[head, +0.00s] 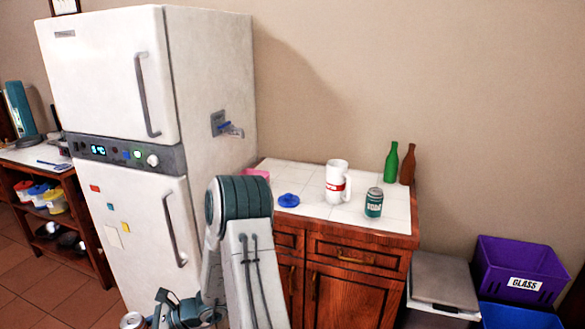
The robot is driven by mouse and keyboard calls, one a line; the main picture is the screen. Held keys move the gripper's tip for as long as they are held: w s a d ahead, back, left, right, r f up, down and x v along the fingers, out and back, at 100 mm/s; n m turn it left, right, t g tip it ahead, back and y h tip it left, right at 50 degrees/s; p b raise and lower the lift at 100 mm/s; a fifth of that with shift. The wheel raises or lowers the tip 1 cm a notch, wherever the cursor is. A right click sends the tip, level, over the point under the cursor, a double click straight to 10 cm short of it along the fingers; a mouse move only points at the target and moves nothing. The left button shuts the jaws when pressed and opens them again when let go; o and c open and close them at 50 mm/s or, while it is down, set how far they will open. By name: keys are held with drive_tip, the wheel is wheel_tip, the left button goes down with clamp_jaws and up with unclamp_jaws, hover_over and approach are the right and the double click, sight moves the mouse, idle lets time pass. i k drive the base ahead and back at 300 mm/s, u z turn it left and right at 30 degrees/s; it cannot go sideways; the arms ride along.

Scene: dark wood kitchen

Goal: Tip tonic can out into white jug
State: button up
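A white jug (337,186) with a red band stands upright on the white-tiled counter. A teal can (373,203) with a pale label stands upright just right of it; its lettering is too small to read surely. My gripper (149,320) is low at the bottom left, in front of the fridge and well away from the counter. A silver-topped can (132,321) is at its fingers, seemingly held above the floor. The bottom edge of the picture cuts off most of this can and the fingers, so its label is hidden.
A blue lid-like object (288,200) and a pink item (256,173) lie on the counter (398,211). Green (391,162) and brown (407,165) bottles stand at its back right. The fridge (120,100) stands left; a purple glass bin (520,270) stands right.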

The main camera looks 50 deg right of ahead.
sight(338, 176)
drive_tip(key=i, duration=0.95)
drive_tip(key=z, duration=1.85)
